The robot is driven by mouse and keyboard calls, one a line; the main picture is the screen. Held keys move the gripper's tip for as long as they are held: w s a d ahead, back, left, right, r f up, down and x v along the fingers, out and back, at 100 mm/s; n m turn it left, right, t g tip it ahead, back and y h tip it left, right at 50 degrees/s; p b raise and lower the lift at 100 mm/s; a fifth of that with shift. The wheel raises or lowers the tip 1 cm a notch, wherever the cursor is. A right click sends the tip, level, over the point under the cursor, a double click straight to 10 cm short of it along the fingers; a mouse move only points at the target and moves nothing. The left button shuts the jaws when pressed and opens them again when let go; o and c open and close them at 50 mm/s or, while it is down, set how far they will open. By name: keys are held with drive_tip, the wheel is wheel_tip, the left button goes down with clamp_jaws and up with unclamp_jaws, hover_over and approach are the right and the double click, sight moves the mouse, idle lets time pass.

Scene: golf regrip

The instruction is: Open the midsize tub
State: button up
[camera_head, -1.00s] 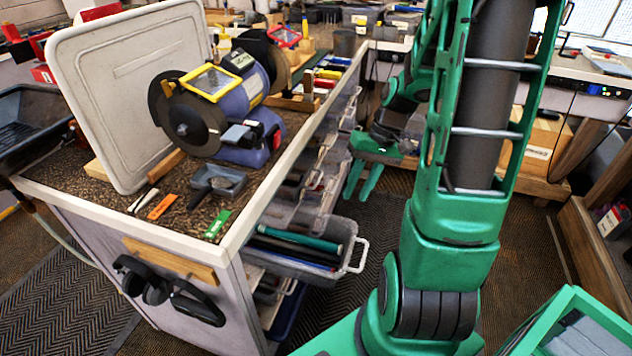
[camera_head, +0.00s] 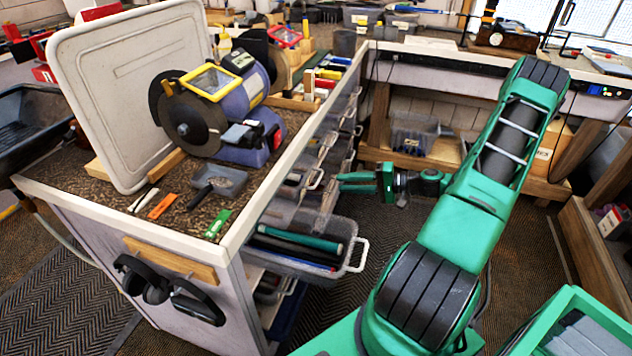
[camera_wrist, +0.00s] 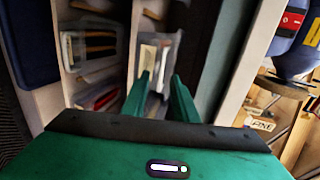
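My gripper (camera_head: 355,182) points left toward the side of the bench, level with the column of clear tubs. In the wrist view my gripper (camera_wrist: 161,80) is open, with an empty gap between its two green fingers. A clear tub (camera_wrist: 158,52) with light contents lies just beyond the fingertips, and I see no clear contact. More clear tubs (camera_wrist: 95,42) sit in bays to its left. A large clear tub (camera_head: 350,268) with a white handle sticks out of the bench, holding green, dark and blue rolls. I cannot tell which tub is the midsize one.
The bench top (camera_head: 244,222) carries a grinder (camera_head: 215,115) and a leaning lid-like panel (camera_head: 125,90). A green-edged box (camera_head: 572,300) stands at the lower right. A clear bin (camera_head: 412,133) sits under the back bench. Dark floor (camera_head: 385,225) is free between.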

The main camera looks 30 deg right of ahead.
sight(319, 178)
drive_tip(key=shift+m+t, duration=0.3)
drive_tip(key=shift+t, duration=0.1)
drive_tip(key=x, duration=1)
drive_tip(key=shift+w+d+f, duration=0.15)
drive_tip(key=shift+w+d, duration=0.1)
drive_tip(key=shift+w, duration=0.2)
clamp_jaws()
drive_tip(key=shift+s+f, duration=0.1)
idle(0.5)
